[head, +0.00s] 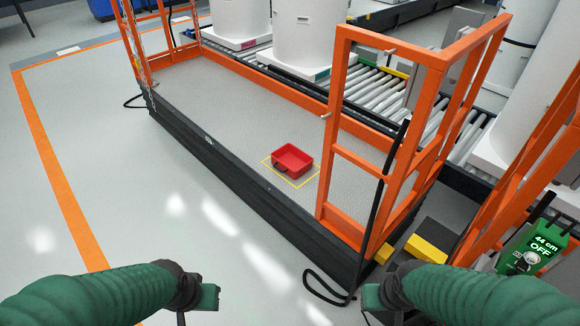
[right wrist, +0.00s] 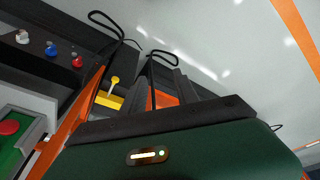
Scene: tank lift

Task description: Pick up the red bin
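The red bin (head: 292,160) is a small open tray with a dark handle on its near left side. In the head view it sits upright on the grey lift platform (head: 220,110), inside a yellow outline (head: 292,186). The bin looks empty. My left gripper (head: 208,298) is at the lower left, in front of the platform and well short of the bin. My right gripper (head: 372,298) is at the lower right, near the platform's front right corner. Neither touches the bin. Their fingers are too unclear to judge. The right wrist view does not show the bin.
An orange guard rail (head: 333,140) stands right of the bin; another rises at the platform's far left end. Behind are a roller conveyor (head: 375,88) and white tanks (head: 308,35). A green box (head: 535,250) reads "44 cm OFF". Floor left of the platform is clear.

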